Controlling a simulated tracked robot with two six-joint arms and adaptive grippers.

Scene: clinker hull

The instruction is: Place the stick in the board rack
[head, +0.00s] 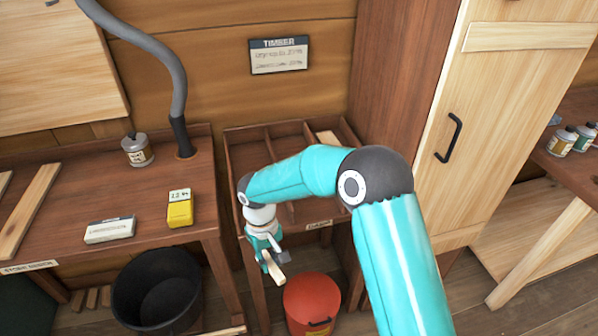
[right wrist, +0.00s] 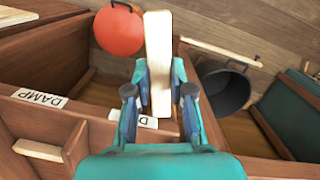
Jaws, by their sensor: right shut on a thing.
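My right gripper (head: 268,257) is shut on a pale wooden stick (head: 277,275). In the right wrist view the stick (right wrist: 158,45) stands out lengthwise from between the fingers (right wrist: 159,88). The board rack (head: 247,134) is a brown wooden frame with several compartments, partly hidden by my right arm. The gripper and stick show in front of its left front side, outside the compartments. In the right wrist view the rack (right wrist: 70,130) lies below and left, with a white "DAMP" label (right wrist: 38,97) and a second label partly covered by a finger. My left gripper is not in view.
A red bucket (head: 312,298) stands on the floor close to the stick. A yellow meter (head: 180,208) and a can (head: 137,150) stand on that bench. A pale board (head: 327,137) lies in the rack's right part.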

